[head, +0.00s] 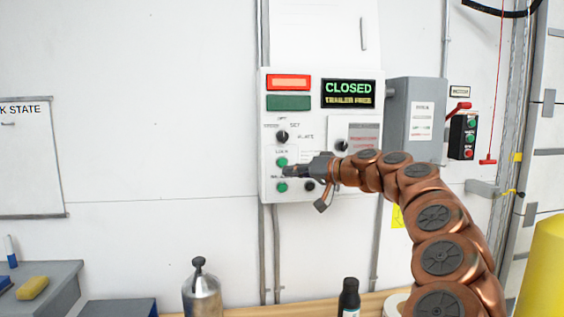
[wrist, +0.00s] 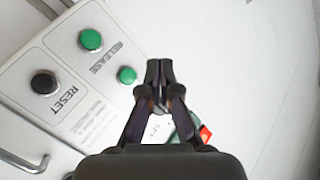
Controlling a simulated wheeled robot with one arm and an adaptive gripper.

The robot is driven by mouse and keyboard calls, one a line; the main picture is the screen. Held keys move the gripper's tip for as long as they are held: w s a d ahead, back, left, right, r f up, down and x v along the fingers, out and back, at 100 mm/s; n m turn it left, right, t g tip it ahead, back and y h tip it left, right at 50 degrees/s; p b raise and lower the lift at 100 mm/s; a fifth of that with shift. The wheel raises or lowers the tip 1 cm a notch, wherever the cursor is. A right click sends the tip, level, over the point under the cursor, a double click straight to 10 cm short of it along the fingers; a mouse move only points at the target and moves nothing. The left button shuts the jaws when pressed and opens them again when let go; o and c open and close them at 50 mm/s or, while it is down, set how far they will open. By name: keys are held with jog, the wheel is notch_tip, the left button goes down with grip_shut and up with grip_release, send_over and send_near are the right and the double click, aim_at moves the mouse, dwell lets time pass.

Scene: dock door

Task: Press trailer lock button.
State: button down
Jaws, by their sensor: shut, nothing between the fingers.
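The white control panel (head: 271,125) is on the wall. It carries an upper green button (head: 282,162), its label reading like LOCK in the head view, and a lower green button (head: 282,187). In the wrist view the upper green button (wrist: 127,75) lies just left of my fingertips, and the other green button (wrist: 91,40), beside a RELEASE label, is farther up-left. My gripper (head: 286,171) is shut and empty, in front of the panel close to the upper button. It also shows in the wrist view (wrist: 160,72). I cannot tell whether it touches anything.
A display (head: 348,94) reads CLOSED and TRAILER FREE. A red lamp (head: 289,82) looks lit above a green one (head: 289,103). A black RESET button (wrist: 44,82) and selector knob (head: 281,136) are nearby. A grey box (head: 416,120) stands right of the panel.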

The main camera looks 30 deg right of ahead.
aim_at(282, 163)
jog(key=w+d+p, duration=0.2)
jog(key=w+p, duration=0.3)
jog(key=w, duration=0.2)
jog(key=shift+d, duration=0.4)
dwell(1.5)
jog(key=shift+w+d+p, duration=0.2)
jog(key=shift+w+p, duration=0.1)
jog(key=shift+w+d+p, duration=0.15)
jog(key=shift+w+p, duration=0.25)
jog(key=shift+p, duration=0.05)
dwell(0.7)
jog(key=shift+s+f+b, duration=0.1)
jog(key=shift+s+b, duration=0.1)
jog(key=shift+b, duration=0.2)
jog(key=shift+s+a+b, duration=0.3)
jog(key=shift+s+b, duration=0.25)
jog(key=shift+b, duration=0.4)
jog(key=shift+s, duration=0.15)
